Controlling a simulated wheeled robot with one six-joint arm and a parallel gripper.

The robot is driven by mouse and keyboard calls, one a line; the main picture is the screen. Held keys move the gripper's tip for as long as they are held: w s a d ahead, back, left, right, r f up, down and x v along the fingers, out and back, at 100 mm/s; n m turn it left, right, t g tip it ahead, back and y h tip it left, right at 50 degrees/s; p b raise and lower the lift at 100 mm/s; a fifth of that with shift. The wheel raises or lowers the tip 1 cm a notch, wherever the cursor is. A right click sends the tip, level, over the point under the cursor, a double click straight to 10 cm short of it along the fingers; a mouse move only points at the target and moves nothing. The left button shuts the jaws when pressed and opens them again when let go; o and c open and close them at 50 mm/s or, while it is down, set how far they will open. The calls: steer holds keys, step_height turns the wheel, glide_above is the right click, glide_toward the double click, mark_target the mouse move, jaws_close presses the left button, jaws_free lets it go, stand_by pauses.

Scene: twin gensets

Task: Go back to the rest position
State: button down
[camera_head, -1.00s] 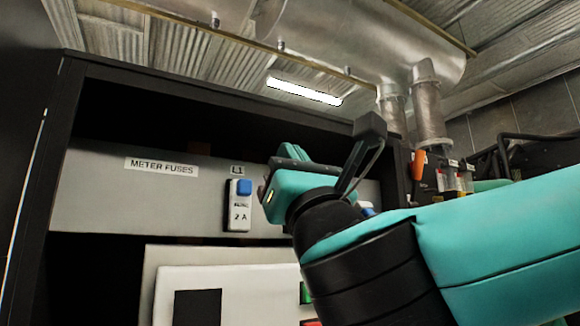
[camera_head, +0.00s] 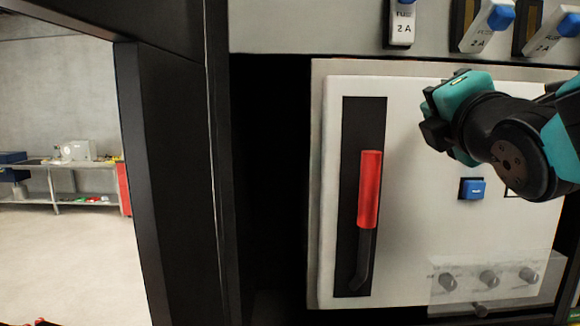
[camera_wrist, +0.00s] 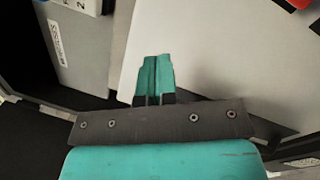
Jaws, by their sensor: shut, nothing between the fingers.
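My gripper (camera_wrist: 154,75) is shut, with its two teal fingers together and nothing between them in the wrist view. In the head view my gripper (camera_head: 450,118) is at the upper right, in front of the white panel (camera_head: 415,240). It looks apart from the panel, though the gap is hard to judge. My forearm runs off the right edge.
A red-handled lever (camera_head: 370,190) stands on a black strip at the panel's left. A blue button (camera_head: 472,189) is below my gripper. Fuse holders (camera_head: 401,24) line the top. A dark cabinet post (camera_head: 165,180) stands left, with open floor (camera_head: 70,255) beyond.

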steer(key=s+a+f+m+g+y+b, duration=0.15)
steer(key=f+m+g, duration=0.3)
steer(key=f, duration=0.65)
steer(key=s+a+f+m+g+y+b, duration=0.15)
steer(key=f+m+g, duration=0.3)
steer(key=f, duration=0.65)
steer(key=s+a+f+m+g+y+b, duration=0.1)
steer(key=s+f+m+g, duration=0.3)
steer(key=s, duration=0.4)
steer(key=s+a+f+m+g+b, duration=0.1)
steer(key=s+f+m+g+b, duration=0.2)
steer(key=s+f+g, duration=0.3)
step_height(320, 180, down, 2)
steer(key=s, duration=0.3)
steer(key=shift+a+f+m+g+y+b, duration=0.2)
steer(key=shift+a+m+g+y+b, duration=0.15)
steer(key=shift+a+m+g+y, duration=0.05)
